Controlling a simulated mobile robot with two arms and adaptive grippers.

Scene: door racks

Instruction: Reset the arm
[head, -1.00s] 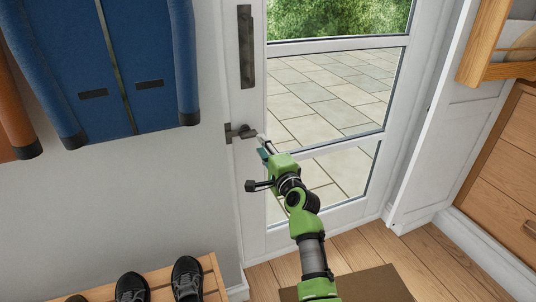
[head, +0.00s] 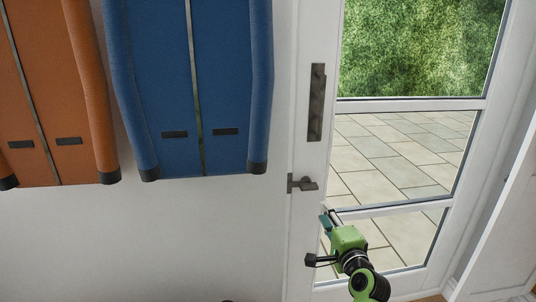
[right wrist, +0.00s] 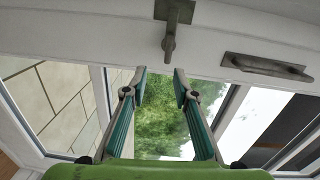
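My right gripper (head: 328,216) is low in the head view, in front of the glass door, just below and to the right of the dark lever handle (head: 304,185). In the right wrist view the two fingers of the gripper (right wrist: 160,84) stand apart with nothing between them. The lever handle (right wrist: 169,42) shows beyond the fingertips there, apart from them. My left gripper is in neither view.
Blue (head: 205,80) and orange (head: 50,90) coats hang on the wall at left. The wall below them is bare.

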